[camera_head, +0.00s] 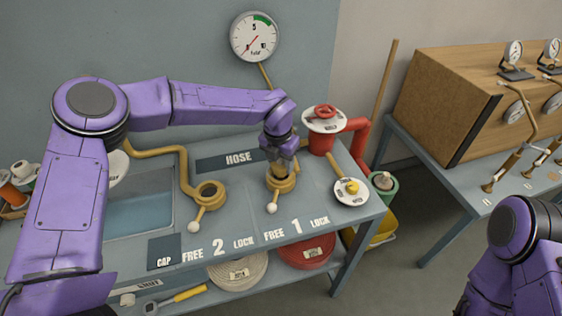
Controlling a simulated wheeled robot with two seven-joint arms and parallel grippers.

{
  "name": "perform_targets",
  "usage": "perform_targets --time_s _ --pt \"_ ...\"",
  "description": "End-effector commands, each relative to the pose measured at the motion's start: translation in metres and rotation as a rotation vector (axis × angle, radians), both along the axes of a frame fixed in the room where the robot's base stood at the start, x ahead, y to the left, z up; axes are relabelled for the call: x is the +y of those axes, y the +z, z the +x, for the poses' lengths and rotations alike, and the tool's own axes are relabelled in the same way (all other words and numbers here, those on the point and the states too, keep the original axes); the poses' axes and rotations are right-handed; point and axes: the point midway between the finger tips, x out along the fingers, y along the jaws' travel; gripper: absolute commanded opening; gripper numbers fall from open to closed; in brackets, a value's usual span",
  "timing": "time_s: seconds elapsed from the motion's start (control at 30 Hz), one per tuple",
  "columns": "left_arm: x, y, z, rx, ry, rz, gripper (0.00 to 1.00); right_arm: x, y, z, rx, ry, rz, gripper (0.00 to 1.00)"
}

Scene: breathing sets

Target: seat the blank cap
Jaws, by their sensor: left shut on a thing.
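My left gripper (279,162) points down over the brass port (282,186) marked 1. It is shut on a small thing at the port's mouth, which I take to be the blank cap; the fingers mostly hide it. I cannot tell whether it is in the port or just above it. The port's white-knobbed lever (272,207) points toward the front, between FREE and LOCK. The dark CAP pad (164,250) at the front left is bare. My right arm shows at the lower right, but its gripper is out of view.
The brass port (208,192) marked 2 is open, with its own lever. A white-faced valve (350,191) stands at the right edge of the bench, and a red pipe with a handwheel (324,113) behind it. A gauge (254,38) hangs on the wall.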

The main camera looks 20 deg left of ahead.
Motion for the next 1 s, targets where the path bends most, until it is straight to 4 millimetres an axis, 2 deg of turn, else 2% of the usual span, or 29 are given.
perform_targets --time_s 0.37,1.0 --pt "0.0 -0.001 0.0 -0.001 0.0 0.0 0.07 0.0 0.0 0.0 0.0 0.0 0.0 0.43" --pt "0.0 -0.017 0.0 -0.001 0.001 0.0 0.07 0.0 -0.009 0.0 0.0 0.0 0.0 0.43"
